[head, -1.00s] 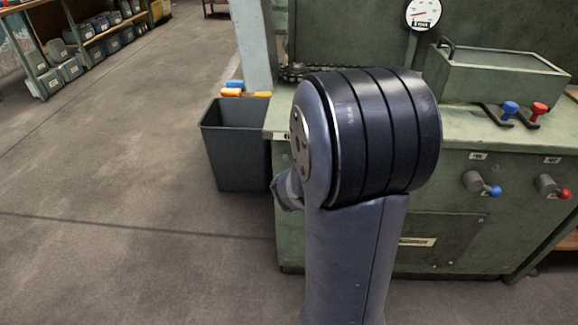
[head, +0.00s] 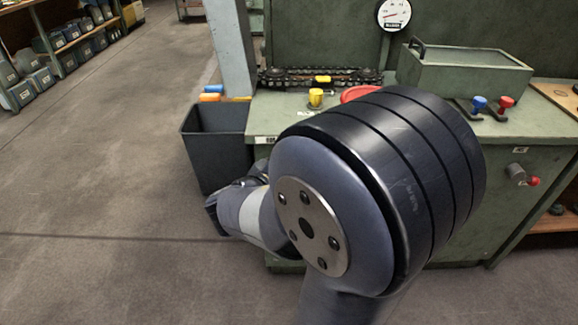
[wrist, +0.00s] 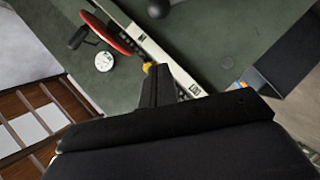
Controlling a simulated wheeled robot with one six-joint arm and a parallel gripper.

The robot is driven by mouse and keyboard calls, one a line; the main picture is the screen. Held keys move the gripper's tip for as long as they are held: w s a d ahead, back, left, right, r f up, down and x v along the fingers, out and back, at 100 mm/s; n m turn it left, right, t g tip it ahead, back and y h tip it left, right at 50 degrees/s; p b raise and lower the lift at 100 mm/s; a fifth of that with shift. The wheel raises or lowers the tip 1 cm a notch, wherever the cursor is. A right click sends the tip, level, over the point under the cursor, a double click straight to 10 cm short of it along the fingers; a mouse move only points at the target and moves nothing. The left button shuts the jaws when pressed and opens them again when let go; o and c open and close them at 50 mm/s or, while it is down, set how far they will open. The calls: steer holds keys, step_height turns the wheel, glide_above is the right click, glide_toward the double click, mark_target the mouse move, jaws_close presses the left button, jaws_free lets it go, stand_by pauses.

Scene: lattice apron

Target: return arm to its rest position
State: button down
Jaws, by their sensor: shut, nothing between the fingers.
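My gripper (wrist: 158,84) shows in the wrist view as dark fingers closed together, with nothing held between them. Behind the fingers is the green machine front, out of focus in depth, so I cannot tell the gap to it. In the head view my large banded arm joint fills the middle right, and my forearm reaches left behind it, low in front of the green bench. The fingertips cannot be made out there.
A dark bin (head: 216,150) stands left of the green bench (head: 430,135), close to my forearm. A yellow knob (head: 316,98), red disc (head: 362,93) and green box (head: 465,78) are on the bench top. Open floor (head: 100,160) lies left.

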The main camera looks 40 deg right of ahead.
steer(key=w+d+f+b, duration=0.2)
steer(key=d+f, duration=0.3)
steer(key=d, duration=0.6)
steer(key=shift+w+d+f, duration=0.3)
steer(key=shift+w, duration=0.15)
